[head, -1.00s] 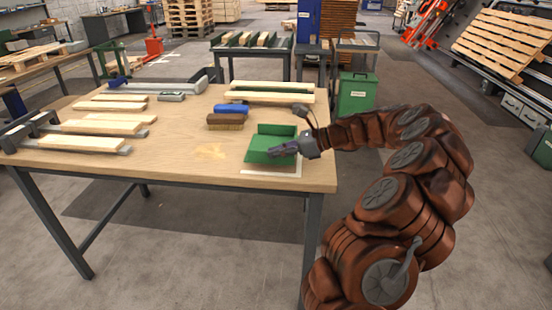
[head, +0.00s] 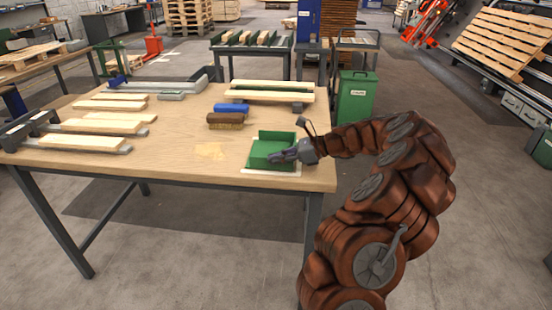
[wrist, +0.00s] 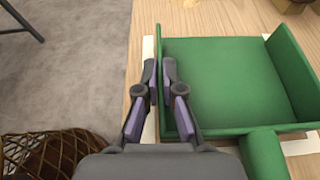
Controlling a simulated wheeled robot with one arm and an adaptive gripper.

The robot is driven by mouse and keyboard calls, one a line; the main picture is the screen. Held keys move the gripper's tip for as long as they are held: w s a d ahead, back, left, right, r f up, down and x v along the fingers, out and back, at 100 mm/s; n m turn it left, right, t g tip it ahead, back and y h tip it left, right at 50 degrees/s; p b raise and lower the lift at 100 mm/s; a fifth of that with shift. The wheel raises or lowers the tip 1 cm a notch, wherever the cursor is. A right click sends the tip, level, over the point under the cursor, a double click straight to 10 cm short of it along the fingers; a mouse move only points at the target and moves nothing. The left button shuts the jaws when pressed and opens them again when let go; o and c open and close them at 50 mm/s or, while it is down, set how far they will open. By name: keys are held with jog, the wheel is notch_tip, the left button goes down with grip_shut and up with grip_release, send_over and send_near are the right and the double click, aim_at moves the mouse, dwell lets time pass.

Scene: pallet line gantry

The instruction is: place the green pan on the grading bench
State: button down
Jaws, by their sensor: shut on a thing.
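The green pan (head: 262,149) is at the near right corner of the wooden-topped bench (head: 180,150), over a white rectangle (head: 262,172). My gripper (head: 276,156) reaches it from the right. In the wrist view the pan (wrist: 225,85) looks level, with its stub handle (wrist: 262,154) toward the camera. The fingers of my gripper (wrist: 161,82) are shut on the pan's side wall. White strips of the rectangle (wrist: 148,48) show beside the pan. I cannot tell whether the pan's underside touches the bench.
A brown brush (head: 225,119) and a blue one (head: 231,108) lie behind the pan. Pale boards (head: 268,96) lie at the back, and more boards (head: 100,126) at the left. A green bin (head: 356,97) stands behind the bench. The middle front of the bench is clear.

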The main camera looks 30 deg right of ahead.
jog(key=c, duration=1.3)
grip_release()
